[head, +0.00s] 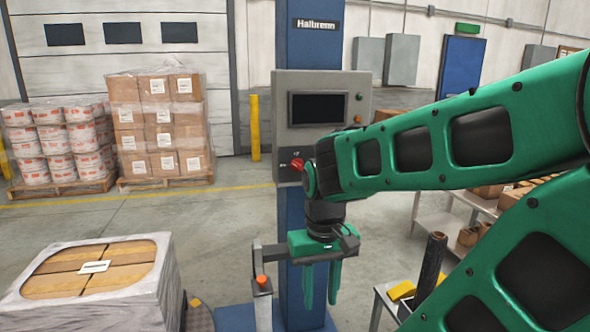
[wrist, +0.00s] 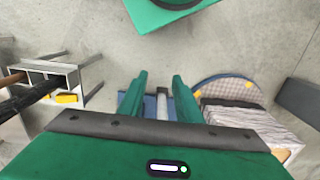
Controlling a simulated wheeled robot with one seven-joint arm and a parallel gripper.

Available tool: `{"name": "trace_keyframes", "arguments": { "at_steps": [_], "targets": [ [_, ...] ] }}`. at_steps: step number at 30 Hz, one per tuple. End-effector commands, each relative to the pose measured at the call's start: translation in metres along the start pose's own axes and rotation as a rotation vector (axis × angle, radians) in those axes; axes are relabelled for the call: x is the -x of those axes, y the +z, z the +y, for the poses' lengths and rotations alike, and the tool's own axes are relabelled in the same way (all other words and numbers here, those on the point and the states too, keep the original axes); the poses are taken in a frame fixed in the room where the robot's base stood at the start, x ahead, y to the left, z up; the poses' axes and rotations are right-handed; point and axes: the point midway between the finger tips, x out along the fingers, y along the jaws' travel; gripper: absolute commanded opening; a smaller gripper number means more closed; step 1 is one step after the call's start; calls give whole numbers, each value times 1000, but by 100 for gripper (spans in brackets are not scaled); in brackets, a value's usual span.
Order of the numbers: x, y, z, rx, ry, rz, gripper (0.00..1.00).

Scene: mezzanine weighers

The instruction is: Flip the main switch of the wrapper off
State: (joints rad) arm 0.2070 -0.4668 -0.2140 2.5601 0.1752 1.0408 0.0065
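The wrapper is a blue column (head: 303,232) with a grey control box (head: 280,110) on its front. The box has a dark screen (head: 318,107) and small orange and green buttons at the screen's right. My gripper (head: 321,284) hangs pointing down in front of the column, below the box and apart from the switch. In the wrist view its two green fingers (wrist: 160,90) stand apart with nothing between them.
An arm with an orange-topped post (head: 262,290) is close left of my gripper. A small stand with a dark roll (head: 430,265) is at right. Stacked pallets (head: 158,125) stand behind.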

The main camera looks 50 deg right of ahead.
Motion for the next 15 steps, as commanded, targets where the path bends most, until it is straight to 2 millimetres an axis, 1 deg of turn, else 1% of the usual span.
{"name": "trace_keyframes", "arguments": {
  "at_steps": [1, 2, 3, 5, 6, 8, 11, 12, 14, 15],
  "targets": [
    [0, 0, 0, 0, 0, 0, 31],
    [0, 0, 0, 0, 0, 0, 34],
    [0, 0, 0, 0, 0, 1, 43],
    [5, 5, 5, 0, -11, 20, 58],
    [5, 0, 5, -3, -17, 36, 64],
    [6, -17, 4, -4, -32, 73, 64],
    [9, -66, 0, -15, -79, 180, 64],
    [12, -91, -2, -25, -107, 239, 64],
    [19, -132, -3, -43, -156, 339, 64],
    [25, -161, -2, -60, -192, 412, 64]
  ]
}}
